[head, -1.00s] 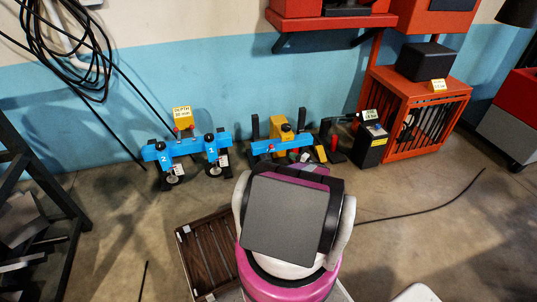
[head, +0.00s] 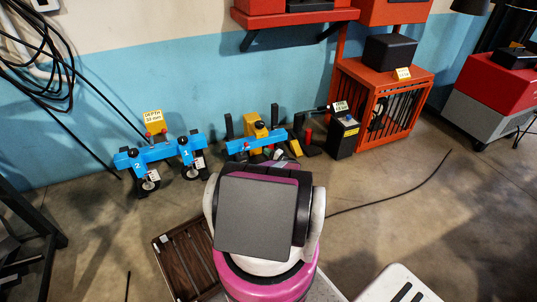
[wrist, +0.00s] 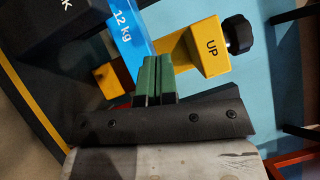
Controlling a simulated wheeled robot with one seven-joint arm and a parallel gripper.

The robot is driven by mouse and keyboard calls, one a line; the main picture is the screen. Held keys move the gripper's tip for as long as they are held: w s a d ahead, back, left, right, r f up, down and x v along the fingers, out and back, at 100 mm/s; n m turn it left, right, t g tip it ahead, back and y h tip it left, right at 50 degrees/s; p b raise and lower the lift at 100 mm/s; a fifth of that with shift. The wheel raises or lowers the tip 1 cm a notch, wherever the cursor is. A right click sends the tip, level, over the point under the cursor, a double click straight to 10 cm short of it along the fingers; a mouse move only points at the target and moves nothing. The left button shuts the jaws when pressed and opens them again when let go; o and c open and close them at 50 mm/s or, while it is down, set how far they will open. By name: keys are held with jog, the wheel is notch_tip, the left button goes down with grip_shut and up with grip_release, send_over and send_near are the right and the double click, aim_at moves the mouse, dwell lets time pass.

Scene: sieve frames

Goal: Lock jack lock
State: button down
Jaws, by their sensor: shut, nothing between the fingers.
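In the wrist view my gripper (wrist: 158,64) has its green fingers pressed together and empty. A yellow piece marked UP (wrist: 208,52) with a black knob (wrist: 238,32) lies just beyond and right of the fingertips; I cannot tell if they touch. A blue bar marked 12 kg (wrist: 126,28) is beyond the fingers to the upper left. In the head view the blue jack stand (head: 250,143) with a yellow block (head: 252,122) stands by the wall. My arm hides my gripper there. Which part is the lock is unclear.
A second blue stand (head: 160,152) with dials is to the left. A black box (head: 343,137) and an orange cage (head: 385,105) stand to the right. A slatted tray (head: 172,250) lies on the floor in front. A cable (head: 400,195) crosses the open floor at right.

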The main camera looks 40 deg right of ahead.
jog(key=w+a+r, duration=0.1)
jog(key=w+a, duration=0.4)
jog(key=w, duration=0.2)
jog(key=shift+a+r, duration=0.25)
jog(key=shift+r, duration=0.1)
